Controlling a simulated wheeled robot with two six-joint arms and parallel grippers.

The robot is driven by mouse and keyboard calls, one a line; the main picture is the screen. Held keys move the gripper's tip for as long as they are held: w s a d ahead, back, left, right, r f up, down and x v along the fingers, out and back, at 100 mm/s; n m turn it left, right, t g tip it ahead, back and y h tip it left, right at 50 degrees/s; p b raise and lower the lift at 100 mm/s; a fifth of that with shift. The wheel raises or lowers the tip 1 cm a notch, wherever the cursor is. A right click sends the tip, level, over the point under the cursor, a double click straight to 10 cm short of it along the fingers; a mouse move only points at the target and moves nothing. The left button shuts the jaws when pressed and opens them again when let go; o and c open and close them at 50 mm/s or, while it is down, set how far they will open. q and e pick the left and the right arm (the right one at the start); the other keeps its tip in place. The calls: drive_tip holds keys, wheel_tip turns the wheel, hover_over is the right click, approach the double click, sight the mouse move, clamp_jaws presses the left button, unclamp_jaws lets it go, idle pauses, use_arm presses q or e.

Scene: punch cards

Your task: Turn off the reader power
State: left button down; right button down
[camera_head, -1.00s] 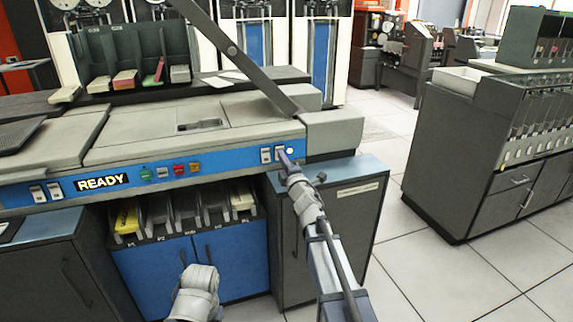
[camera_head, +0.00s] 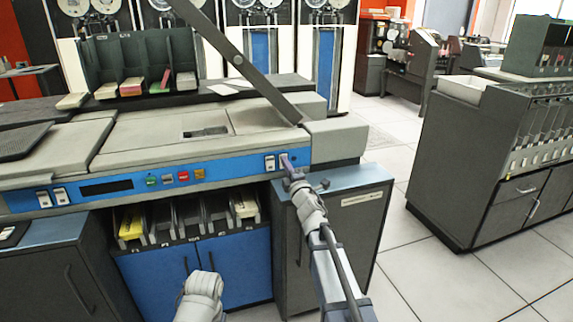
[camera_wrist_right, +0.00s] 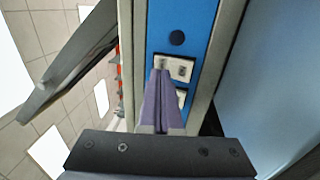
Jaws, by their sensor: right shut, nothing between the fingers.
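The card reader's blue control panel (camera_head: 225,174) runs along its front. Two white rocker switches sit at its right end: the left one (camera_head: 270,163) and the right one (camera_head: 284,157). My right gripper (camera_head: 289,165) is shut and empty, its purple fingertips at the right switch. In the right wrist view the fingertips (camera_wrist_right: 160,76) lie against or just over that switch (camera_wrist_right: 182,68) and partly cover it. The round lamp (camera_head: 295,156) beside it is dark, as is the display window (camera_head: 106,186). My left gripper is out of view; only part of that arm shows at the bottom.
More switches (camera_head: 52,197) and coloured buttons (camera_head: 175,177) line the panel. A slanted dark bar (camera_head: 240,65) rises over the reader. A grey cabinet (camera_head: 350,225) stands below the right switches. Open floor (camera_head: 420,280) lies to the right, before another machine (camera_head: 470,160).

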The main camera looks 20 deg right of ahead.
drive_tip(key=s+r+p, duration=0.1)
drive_tip(key=s+r, duration=0.1)
drive_tip(key=s, duration=1.1)
drive_tip(key=shift+s+d+p, duration=0.15)
drive_tip(key=shift+d+p, duration=0.15)
drive_tip(key=shift+p, duration=0.05)
drive_tip(key=s+a+f+m+g+h, duration=0.2)
drive_tip(key=s+a+f+m+g, duration=0.1)
drive_tip(key=f+m+g, duration=0.4)
drive_tip(key=s+a+f+m+g+h, duration=0.25)
drive_tip(key=s+f+m, duration=0.2)
drive_tip(key=f, duration=0.55)
drive_tip(key=s+a+f+m+g+y, duration=0.1)
drive_tip(key=s+a+f+m+g, duration=0.1)
drive_tip(key=s+a+f+g, duration=0.5)
drive_tip(key=s+a+f+m+g+y, duration=0.1)
drive_tip(key=s+a+g+y, duration=0.3)
drive_tip(key=s, duration=0.7)
wheel_tip(320, 180, up, 28)
drive_tip(key=a+h+p, duration=0.1)
drive_tip(key=h+p, duration=0.1)
drive_tip(key=p, duration=2.5)
drive_tip(key=shift+s+a+f+t, duration=0.25)
drive_tip(key=shift+s+a+t, duration=0.1)
drive_tip(key=shift+s, duration=0.1)
